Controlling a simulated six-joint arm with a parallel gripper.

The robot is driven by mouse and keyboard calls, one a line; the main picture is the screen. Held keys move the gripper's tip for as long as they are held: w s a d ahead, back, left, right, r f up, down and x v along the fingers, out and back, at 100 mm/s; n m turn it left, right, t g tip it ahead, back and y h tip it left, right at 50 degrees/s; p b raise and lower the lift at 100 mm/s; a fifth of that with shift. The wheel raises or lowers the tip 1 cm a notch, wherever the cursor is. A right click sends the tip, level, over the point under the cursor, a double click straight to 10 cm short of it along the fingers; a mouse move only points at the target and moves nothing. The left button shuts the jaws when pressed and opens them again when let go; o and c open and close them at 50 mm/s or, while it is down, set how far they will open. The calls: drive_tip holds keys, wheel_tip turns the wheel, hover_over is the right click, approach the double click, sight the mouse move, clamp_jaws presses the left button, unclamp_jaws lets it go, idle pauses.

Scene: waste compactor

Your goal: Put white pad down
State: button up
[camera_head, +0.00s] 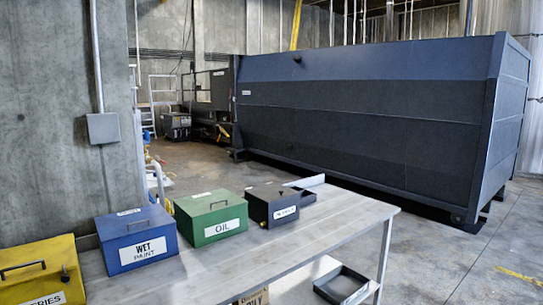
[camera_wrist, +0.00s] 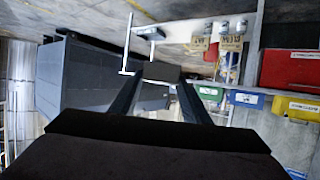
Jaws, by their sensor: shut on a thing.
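My gripper (camera_wrist: 160,84) shows in the wrist view as two dark fingers that slant in toward each other. It is shut on a small flat-faced pad (camera_wrist: 161,71), which looks grey in this light. The pad is held in the air, with only one face showing. I cannot make out its true colour or its full shape. Neither my gripper nor the pad shows in the head view. The grey workbench (camera_head: 330,228) in the head view has bare top at its front and right.
A yellow box (camera_head: 40,270), a blue WET PAINT box (camera_head: 137,240), a green OIL box (camera_head: 211,217) and a dark labelled box (camera_head: 272,204) line the bench. A dark open tray (camera_head: 343,284) sits below. The big dark compactor container (camera_head: 370,115) stands behind.

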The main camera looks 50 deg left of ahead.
drive_tip(key=shift+w, duration=0.1)
